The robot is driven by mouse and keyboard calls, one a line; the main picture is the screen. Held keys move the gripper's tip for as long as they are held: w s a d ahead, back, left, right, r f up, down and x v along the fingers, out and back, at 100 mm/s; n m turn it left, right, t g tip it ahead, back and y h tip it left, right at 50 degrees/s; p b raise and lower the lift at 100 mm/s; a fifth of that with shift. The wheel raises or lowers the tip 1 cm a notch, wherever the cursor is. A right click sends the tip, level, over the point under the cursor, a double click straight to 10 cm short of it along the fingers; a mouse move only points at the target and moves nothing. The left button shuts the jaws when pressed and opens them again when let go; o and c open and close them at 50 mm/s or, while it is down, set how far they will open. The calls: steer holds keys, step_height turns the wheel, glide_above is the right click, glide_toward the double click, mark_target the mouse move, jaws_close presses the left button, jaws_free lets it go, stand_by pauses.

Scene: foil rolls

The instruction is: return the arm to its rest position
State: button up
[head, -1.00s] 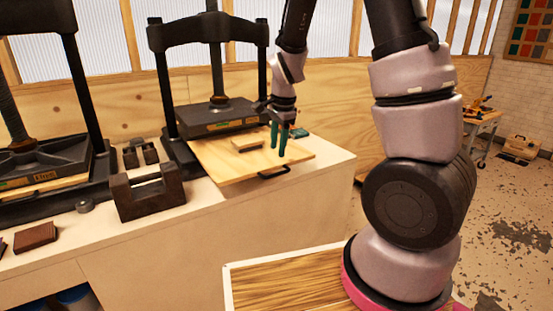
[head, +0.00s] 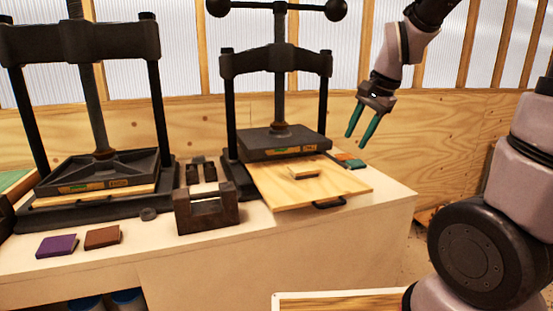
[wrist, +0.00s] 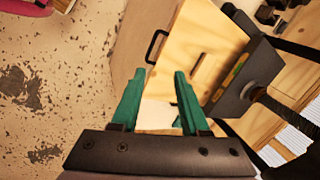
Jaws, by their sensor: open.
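My gripper (head: 361,124) has two green fingers spread apart with nothing between them. In the head view it hangs in the air right of the right-hand press, above the bench's right end. My arm reaches up along the right side of that view. In the wrist view the open fingers (wrist: 157,98) point towards the bench and the pull-out board. That board (head: 290,197) has a black handle (head: 328,204) and carries a small light wooden block (head: 304,172); it also shows in the wrist view (wrist: 183,62).
The right press (head: 280,140) and left press (head: 98,178) stand on the bench (head: 380,222). A dark metal block (head: 207,212), a purple block (head: 57,245), a brown block (head: 102,237) and a small green item (head: 355,163) lie there too. Open floor (wrist: 45,120) shows in the wrist view.

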steer(key=s+d+r+n+t, duration=0.2)
steer(key=s+r+n, duration=0.4)
steer(key=s+r, duration=0.4)
steer(key=s+t, duration=0.1)
steer(key=s, duration=0.1)
steer(key=shift+s+d+h, duration=0.3)
steer(key=shift+s+d, duration=0.05)
steer(key=shift+d, duration=0.05)
